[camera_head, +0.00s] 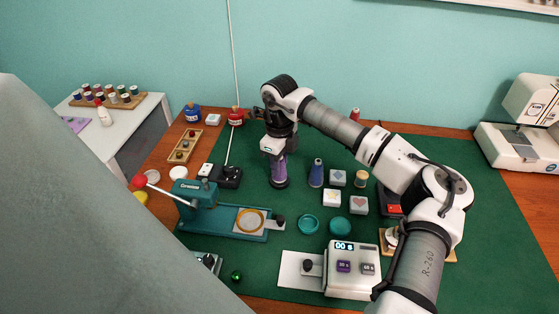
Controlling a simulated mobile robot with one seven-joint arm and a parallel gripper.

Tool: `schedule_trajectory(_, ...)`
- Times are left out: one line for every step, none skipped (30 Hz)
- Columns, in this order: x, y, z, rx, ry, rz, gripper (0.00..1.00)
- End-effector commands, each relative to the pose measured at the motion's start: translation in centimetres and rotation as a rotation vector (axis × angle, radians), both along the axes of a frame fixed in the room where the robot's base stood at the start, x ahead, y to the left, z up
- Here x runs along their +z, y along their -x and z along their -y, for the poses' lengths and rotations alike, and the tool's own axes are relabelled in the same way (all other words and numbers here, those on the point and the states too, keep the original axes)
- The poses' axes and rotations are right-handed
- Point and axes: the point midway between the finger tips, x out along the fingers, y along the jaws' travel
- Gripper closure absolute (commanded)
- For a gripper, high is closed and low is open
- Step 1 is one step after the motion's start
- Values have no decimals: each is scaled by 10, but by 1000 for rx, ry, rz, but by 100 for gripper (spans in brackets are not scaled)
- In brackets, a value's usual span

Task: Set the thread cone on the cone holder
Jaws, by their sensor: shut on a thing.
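My gripper (278,156) points down over the left middle of the green mat and is shut on a purple thread cone (280,169). The cone looks upright, its upper part hidden by the gripper. A dark round base (280,184), which looks like the cone holder, shows directly beneath it. I cannot tell whether the cone touches this base or is just above it. A blue cone (316,173) stands upright on the mat to the right, apart from my gripper.
A black stand with a tall thin rod (229,176) is close on the left. A teal press (225,210) is in front. A white device (352,270) is nearer. The mat's right side is mostly clear.

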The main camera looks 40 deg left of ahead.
Motion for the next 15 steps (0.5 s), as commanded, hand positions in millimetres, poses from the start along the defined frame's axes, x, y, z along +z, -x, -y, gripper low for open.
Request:
schedule_trajectory(0, 0, 0, 0, 0, 0, 96)
schedule_trajectory(0, 0, 0, 0, 0, 0, 96)
schedule_trajectory(-1, 0, 0, 0, 0, 0, 96)
schedule_trajectory(-2, 0, 0, 0, 1, 0, 96)
schedule_trajectory(-3, 0, 0, 0, 1, 0, 96)
schedule_trajectory(-5, 0, 0, 0, 1, 0, 96)
schedule_trajectory(-3, 0, 0, 0, 1, 0, 67)
schedule_trajectory(-3, 0, 0, 0, 1, 0, 63)
schedule_trajectory(-3, 0, 0, 0, 1, 0, 58)
schedule_trajectory(-3, 0, 0, 0, 1, 0, 54)
schedule_trajectory(-3, 0, 0, 0, 1, 0, 50)
schedule_trajectory(-3, 0, 0, 0, 1, 0, 48)
schedule_trajectory(-3, 0, 0, 0, 1, 0, 48)
schedule_trajectory(-3, 0, 0, 0, 1, 0, 48)
schedule_trajectory(-3, 0, 0, 0, 1, 0, 48)
